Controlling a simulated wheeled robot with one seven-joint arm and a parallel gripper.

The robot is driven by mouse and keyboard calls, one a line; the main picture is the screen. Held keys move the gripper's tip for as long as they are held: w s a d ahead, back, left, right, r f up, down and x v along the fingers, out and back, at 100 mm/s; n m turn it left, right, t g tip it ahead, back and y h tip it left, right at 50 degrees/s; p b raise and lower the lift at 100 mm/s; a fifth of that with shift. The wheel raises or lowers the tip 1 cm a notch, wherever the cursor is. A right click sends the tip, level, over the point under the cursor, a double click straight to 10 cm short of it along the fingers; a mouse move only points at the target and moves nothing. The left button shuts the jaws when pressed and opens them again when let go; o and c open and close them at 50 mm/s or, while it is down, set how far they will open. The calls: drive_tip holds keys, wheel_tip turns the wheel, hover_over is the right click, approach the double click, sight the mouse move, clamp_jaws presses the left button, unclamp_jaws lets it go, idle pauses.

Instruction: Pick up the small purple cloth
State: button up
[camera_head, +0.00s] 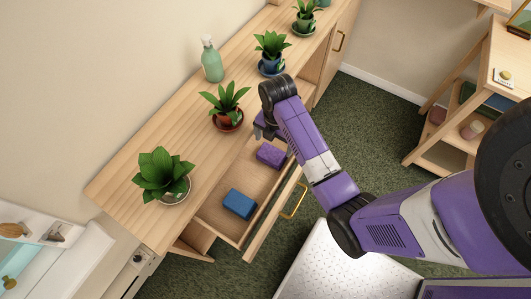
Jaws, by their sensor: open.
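The small purple cloth (271,155) looks like a folded block. It lies in an open wooden drawer (222,222), toward the drawer's far end. My gripper (265,131) is at the upper end of the drawer, just above the cloth in the picture. Its fingers are partly hidden by the wrist, and it is open with nothing seen between the fingers. I cannot tell its height over the drawer.
A blue folded block (239,203) lies in the same drawer, nearer. The wooden counter (135,190) above carries several potted plants and a green bottle (211,60). The drawer front has a brass handle (294,202). A wooden shelf (440,150) stands right across green carpet.

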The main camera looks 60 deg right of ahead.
sight(272, 154)
drive_tip(key=shift+a+f+p, duration=0.2)
drive_tip(key=shift+f+p, duration=0.15)
drive_tip(key=shift+f, duration=3.6)
drive_tip(key=shift+c, duration=0.5)
drive_tip(key=c, duration=1.1)
drive_tip(key=shift+o, duration=0.2)
drive_tip(key=shift+r, duration=0.1)
wheel_tip(272, 154, up, 20)
drive_tip(key=p, duration=0.4)
drive_tip(key=shift+w, duration=0.1)
